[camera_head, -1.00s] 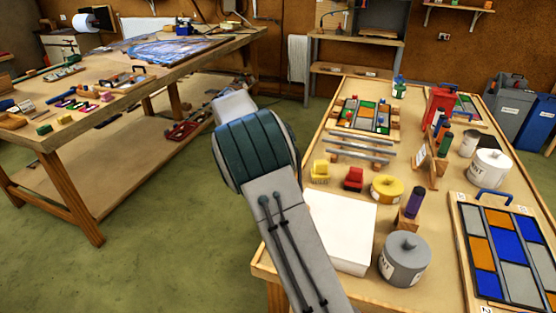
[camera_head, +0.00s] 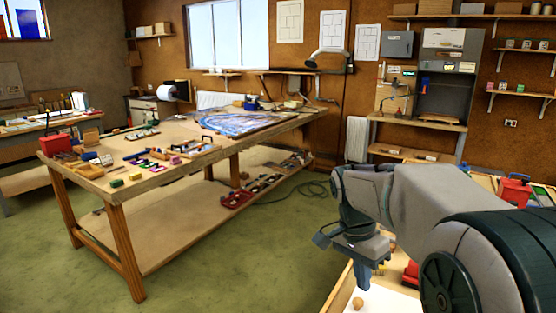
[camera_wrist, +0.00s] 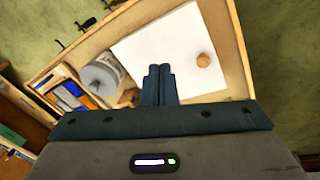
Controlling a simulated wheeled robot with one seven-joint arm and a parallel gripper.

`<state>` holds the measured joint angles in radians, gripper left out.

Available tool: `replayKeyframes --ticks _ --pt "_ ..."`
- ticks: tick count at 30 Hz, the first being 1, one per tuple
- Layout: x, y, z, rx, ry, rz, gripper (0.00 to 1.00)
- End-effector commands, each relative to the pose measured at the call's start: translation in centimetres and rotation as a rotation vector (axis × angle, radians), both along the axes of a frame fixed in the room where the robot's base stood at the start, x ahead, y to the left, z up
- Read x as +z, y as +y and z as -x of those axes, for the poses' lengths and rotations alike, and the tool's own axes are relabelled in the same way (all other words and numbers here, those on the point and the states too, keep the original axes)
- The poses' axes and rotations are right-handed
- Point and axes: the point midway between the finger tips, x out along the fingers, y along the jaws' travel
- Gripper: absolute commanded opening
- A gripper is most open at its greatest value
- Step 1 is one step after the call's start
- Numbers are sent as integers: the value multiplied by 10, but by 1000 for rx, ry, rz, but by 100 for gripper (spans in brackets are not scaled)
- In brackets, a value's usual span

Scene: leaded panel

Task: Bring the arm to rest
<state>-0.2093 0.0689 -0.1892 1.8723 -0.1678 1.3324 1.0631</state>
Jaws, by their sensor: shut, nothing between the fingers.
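My gripper (camera_head: 368,276) hangs pointing down over the near left corner of the right-hand bench in the head view. In the wrist view its two dark fingers (camera_wrist: 158,84) are together with nothing between them. Below it lies a white sheet (camera_wrist: 140,48), which also shows in part in the head view (camera_head: 378,305). A small round tan knob or ball (camera_wrist: 203,60) is on the sheet, apart from the fingers. It also shows in the head view (camera_head: 358,303). My arm hides most of this bench in the head view.
A grey lidded pot (camera_wrist: 100,75) stands beside the sheet. A red container (camera_head: 514,190) stands on the bench behind my arm. A long wooden table (camera_head: 140,186) with tools fills the left.

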Motion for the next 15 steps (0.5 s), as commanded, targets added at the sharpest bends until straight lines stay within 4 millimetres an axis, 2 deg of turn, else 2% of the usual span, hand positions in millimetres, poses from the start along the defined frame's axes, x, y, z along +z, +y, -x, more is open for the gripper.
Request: replayKeyframes --ticks 1,9,15 --pt "1 0 16 78 -20 -35 0" --pt "-10 13 85 544 -141 -140 0" --pt "-27 22 127 840 -223 -128 0"
